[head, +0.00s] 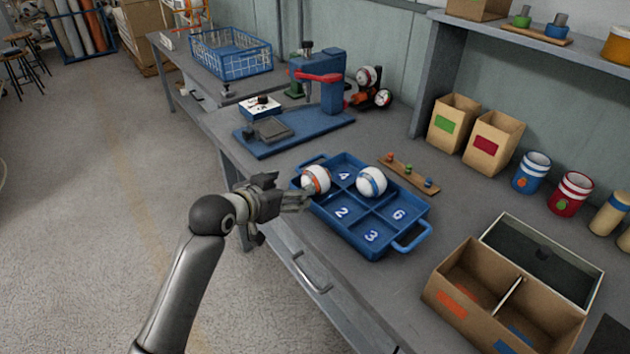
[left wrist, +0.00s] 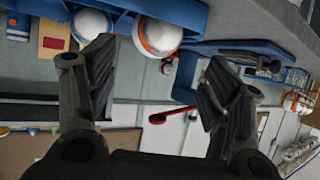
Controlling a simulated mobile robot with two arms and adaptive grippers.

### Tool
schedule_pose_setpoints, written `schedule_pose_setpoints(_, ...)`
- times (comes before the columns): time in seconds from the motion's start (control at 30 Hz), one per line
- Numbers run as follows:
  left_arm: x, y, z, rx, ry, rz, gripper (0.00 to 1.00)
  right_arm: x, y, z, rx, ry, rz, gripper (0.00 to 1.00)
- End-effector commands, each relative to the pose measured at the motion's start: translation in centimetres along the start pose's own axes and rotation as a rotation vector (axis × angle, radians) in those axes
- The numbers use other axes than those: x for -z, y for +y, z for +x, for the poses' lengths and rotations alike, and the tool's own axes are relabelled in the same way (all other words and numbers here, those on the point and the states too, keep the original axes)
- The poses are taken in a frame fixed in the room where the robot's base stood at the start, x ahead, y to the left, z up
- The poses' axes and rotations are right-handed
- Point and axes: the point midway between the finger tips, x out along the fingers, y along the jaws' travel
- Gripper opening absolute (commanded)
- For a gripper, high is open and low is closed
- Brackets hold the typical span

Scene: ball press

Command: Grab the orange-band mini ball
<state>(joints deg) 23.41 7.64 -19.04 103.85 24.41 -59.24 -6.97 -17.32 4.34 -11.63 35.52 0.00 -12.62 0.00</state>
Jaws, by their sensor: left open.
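The orange-band mini ball (head: 316,178), white with an orange stripe, sits in the near left compartment of the blue tray (head: 410,241). A blue-band ball (head: 371,181) sits to its right in the tray. My left gripper (head: 298,198) is just left of the tray, its fingertips close to the orange-band ball and partly overlapping its edge. In the left wrist view the open fingers (left wrist: 160,80) are apart with nothing between them. The orange-band ball (left wrist: 158,37) shows beyond them, and the other white ball (left wrist: 92,24) is to its left. My right gripper is not in view.
A blue press (head: 322,85) with a red lever stands behind the tray. A small peg strip (head: 408,174) lies behind it. A divided cardboard box (head: 468,278) is to the right. The bench's front edge and drawer handle (head: 311,275) lie below the gripper.

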Motion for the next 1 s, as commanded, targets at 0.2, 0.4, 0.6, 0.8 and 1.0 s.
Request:
schedule_pose_setpoints(0.2, 0.2, 0.1, 2.5, -0.002, 0.002, -0.002, 0.73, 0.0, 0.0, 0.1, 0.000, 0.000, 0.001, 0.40)
schedule_pose_setpoints(0.4, 0.2, 0.0, 4.7, -0.001, 0.002, 0.000, 0.73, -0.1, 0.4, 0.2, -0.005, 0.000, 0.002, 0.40)
schedule_pose_setpoints(0.6, 0.2, 0.1, 5.6, -0.002, 0.003, 0.000, 0.73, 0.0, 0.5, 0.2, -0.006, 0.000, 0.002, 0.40)
schedule_pose_setpoints(0.8, 0.3, 0.1, 7.2, -0.002, 0.002, -0.001, 0.73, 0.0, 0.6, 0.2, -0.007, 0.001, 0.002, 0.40)
schedule_pose_setpoints(1.0, 0.4, 0.1, 9.5, -0.002, 0.002, -0.001, 0.73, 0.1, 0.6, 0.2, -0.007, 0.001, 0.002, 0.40)
